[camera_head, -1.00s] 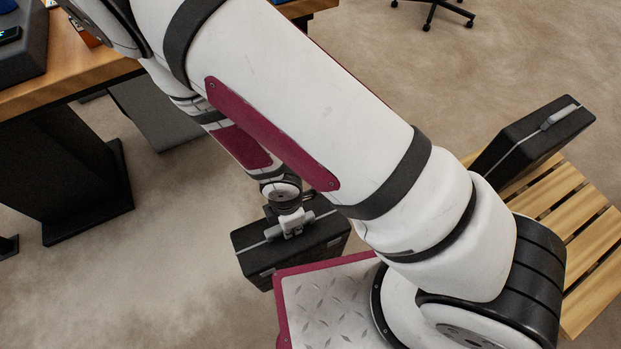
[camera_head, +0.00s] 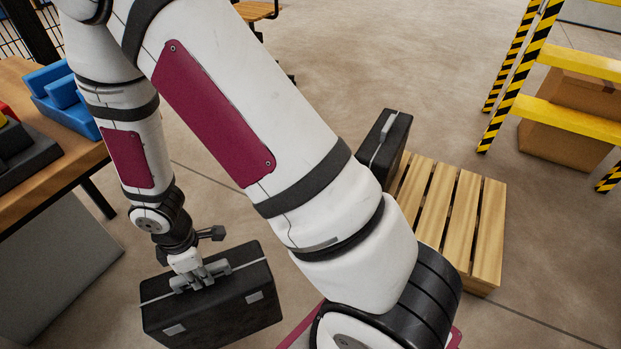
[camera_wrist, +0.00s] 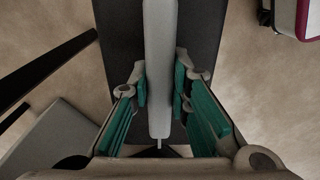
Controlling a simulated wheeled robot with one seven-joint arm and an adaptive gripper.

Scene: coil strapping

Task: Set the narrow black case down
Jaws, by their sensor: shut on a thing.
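A black case (camera_head: 212,300) with a grey band and two light latches hangs from my gripper (camera_head: 200,278) in the head view, left of my base. My gripper is shut on its handle. In the wrist view, the green pads of my gripper (camera_wrist: 159,92) stand on both sides of the grey handle (camera_wrist: 158,60), with the dark case top (camera_wrist: 205,40) beneath. The case's underside is hidden.
A wooden table (camera_head: 70,150) with blue and dark items is at the left. Yellow-and-black striped posts (camera_head: 520,80) and cardboard boxes (camera_head: 570,120) stand at the upper right. The pallet's right part is bare, and open floor (camera_head: 330,50) lies beyond it.

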